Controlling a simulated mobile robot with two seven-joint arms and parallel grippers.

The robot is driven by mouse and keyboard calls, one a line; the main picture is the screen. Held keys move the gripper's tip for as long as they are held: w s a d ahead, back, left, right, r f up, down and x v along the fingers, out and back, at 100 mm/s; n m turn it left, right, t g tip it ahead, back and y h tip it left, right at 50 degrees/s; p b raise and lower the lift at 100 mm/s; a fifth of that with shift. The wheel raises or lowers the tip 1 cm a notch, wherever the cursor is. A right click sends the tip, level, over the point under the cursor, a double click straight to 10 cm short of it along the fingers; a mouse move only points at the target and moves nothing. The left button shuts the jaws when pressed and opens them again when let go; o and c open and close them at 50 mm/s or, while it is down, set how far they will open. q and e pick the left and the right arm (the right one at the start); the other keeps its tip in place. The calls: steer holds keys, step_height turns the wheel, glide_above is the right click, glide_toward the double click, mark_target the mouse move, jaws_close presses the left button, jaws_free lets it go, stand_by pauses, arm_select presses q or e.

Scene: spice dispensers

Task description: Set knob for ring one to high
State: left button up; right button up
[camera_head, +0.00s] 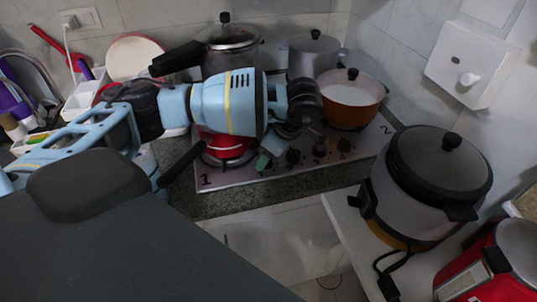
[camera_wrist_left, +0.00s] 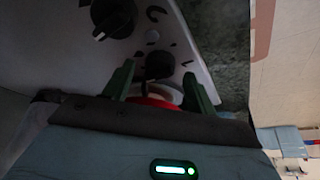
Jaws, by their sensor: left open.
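The steel stovetop (camera_head: 240,176) carries a printed 1 at its left front corner and a 2 at its right. Dark round knobs (camera_head: 320,150) sit in a row along its front part. My left gripper (camera_head: 266,161) is low over the panel at the left end of that row. In the left wrist view its green fingers are open, with a dark knob (camera_wrist_left: 159,65) between or just beyond the tips; contact cannot be told. Another knob (camera_wrist_left: 113,17) with a pale pointer mark lies up and left. My right gripper is not in view.
A red pan (camera_head: 225,146) with a dark handle stands on the left ring, partly under my left arm. An orange pot (camera_head: 351,101) and lidded steel pots (camera_head: 316,55) stand behind. A large cooker (camera_head: 425,185) is at the right. The dark counter edge (camera_head: 235,200) in front is clear.

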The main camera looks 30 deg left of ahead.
arm_select(q)
steer(key=shift+a+f, duration=0.15)
steer(key=shift+f, duration=0.3)
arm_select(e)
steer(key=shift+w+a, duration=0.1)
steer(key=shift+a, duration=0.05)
arm_select(q)
steer(key=c, duration=1)
